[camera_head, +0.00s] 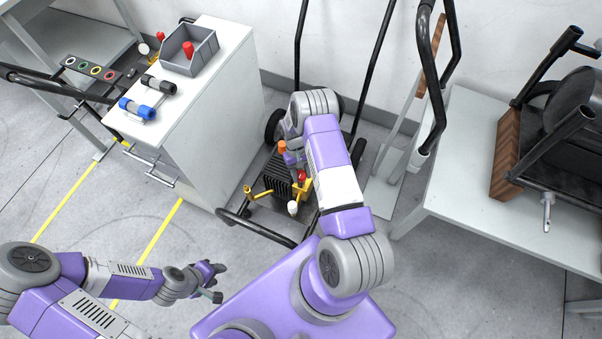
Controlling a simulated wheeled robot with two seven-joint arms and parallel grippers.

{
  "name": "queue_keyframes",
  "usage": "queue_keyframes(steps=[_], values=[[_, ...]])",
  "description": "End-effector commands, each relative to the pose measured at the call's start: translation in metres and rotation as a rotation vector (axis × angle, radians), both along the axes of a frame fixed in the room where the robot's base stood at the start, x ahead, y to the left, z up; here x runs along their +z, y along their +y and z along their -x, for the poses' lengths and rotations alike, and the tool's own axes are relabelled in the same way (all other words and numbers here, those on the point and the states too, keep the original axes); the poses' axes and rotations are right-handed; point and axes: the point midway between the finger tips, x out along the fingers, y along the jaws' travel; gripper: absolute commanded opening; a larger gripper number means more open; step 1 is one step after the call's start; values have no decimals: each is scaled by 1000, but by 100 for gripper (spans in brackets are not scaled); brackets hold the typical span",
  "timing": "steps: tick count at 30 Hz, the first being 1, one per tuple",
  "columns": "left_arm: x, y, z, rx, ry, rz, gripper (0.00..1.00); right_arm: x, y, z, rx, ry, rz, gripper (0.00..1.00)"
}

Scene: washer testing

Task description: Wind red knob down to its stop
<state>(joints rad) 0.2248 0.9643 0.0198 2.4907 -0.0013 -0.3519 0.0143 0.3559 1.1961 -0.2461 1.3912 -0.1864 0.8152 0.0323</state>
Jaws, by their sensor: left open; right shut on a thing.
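The red knob (302,175) sits on top of a dark, finned machine (277,180) that rests on a low cart. My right arm arches over the machine from the right. My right gripper (297,162) points down and is shut on the red knob; the fingertips are small here and my forearm partly covers them from the right. My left gripper (215,282) is open and empty, low over the floor at the lower left, well away from the machine.
Yellow handles (250,193) and a white knob (292,208) stick out from the machine close by. An orange part (282,147) is beside my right gripper. A grey cabinet (190,130) with a grey bin (188,62) stands left; a white table (465,160) stands right.

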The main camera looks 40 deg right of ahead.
Motion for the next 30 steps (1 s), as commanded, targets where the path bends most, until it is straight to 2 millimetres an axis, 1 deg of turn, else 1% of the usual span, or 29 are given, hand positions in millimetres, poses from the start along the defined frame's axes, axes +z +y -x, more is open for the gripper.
queue_keyframes(steps=[11,12,16,25,28,30], values=[[0,0,0,0,0,0,43,-1,1,3,8,7,-3,13],[0,0,0,0,0,0,43,-1,1,3,8,7,-3,49],[0,0,0,0,0,0,43,-1,1,2,7,5,-3,69],[1,0,0,0,0,0,43,2,0,0,5,2,-2,69],[5,0,0,0,0,0,43,11,-1,-4,5,0,0,69],[9,0,0,0,0,0,43,22,-3,-8,5,-2,0,69]])
